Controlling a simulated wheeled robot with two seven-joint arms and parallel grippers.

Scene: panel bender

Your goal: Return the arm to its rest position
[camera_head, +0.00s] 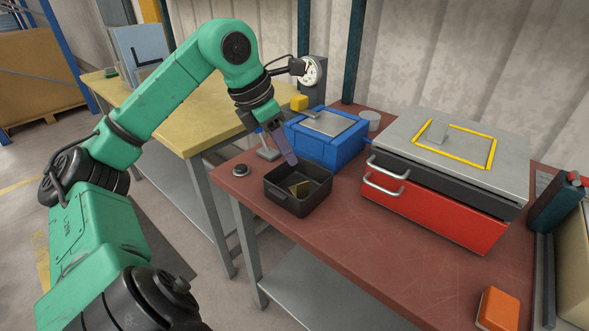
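My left arm (150,105) is green with black joints. It reaches in from the lower left, bends at a high elbow and points down to the right. My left gripper (285,150) hangs just above the back left rim of a black bin (287,201) on the red-brown table. Its fingers overlap in this view, so I cannot tell whether they are open or shut. My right gripper is not in view.
A blue box (330,145) stands behind the bin, close to the gripper. A dial gauge (311,72) stands near my wrist. A red drawer cabinet (430,205) is at right. An orange block (498,310) lies front right. The red-brown table (400,275) is bare in front.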

